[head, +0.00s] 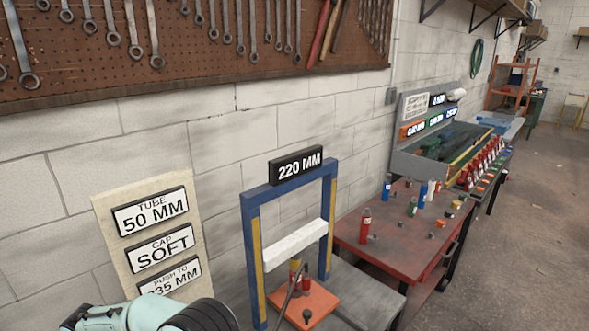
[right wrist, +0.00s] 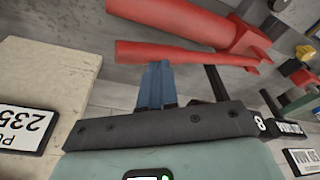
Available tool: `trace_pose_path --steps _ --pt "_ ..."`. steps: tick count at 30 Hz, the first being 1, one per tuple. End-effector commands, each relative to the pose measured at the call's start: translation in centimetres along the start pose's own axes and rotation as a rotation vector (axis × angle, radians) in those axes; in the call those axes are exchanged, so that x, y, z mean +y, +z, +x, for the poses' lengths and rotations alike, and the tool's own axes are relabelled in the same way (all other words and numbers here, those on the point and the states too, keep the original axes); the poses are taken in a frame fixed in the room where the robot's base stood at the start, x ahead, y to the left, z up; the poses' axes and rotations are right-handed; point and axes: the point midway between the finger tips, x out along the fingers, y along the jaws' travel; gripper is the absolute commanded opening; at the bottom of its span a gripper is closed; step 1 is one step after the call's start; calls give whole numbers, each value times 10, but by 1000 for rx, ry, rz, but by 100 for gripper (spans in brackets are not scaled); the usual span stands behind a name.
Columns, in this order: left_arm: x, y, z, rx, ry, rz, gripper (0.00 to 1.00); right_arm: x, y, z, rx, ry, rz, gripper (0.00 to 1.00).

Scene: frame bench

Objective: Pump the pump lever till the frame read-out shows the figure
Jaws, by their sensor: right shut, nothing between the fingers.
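The blue frame (head: 252,262) stands against the wall in the head view, with a white crossbar (head: 295,245). Its read-out (head: 296,165) shows 220 MM. A board (head: 110,225) beside it reads TUBE 50 MM, CAP SOFT and PUSH TO 235 MM, the last label partly covered. A thin dark rod (head: 291,288), perhaps the pump lever, slants over an orange plate (head: 318,300). In the right wrist view, my right gripper (right wrist: 155,85) is shut and empty, close to red cylindrical parts (right wrist: 170,52); contact cannot be told. My left gripper is not in view.
A red table (head: 385,238) with bottles and small parts stands right of the frame. A longer bench with a labelled panel (head: 412,130) stands behind it. A pegboard with wrenches (head: 200,60) hangs above. The floor (head: 510,240) at right is clear.

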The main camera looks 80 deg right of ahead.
Motion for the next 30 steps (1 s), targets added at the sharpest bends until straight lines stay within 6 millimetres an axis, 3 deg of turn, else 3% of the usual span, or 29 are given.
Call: trace_pose_path --steps 16,30 --pt "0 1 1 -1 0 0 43 0 0 2 1 -1 0 0" --pt "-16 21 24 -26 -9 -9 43 -1 12 52 -4 -1 -1 0"
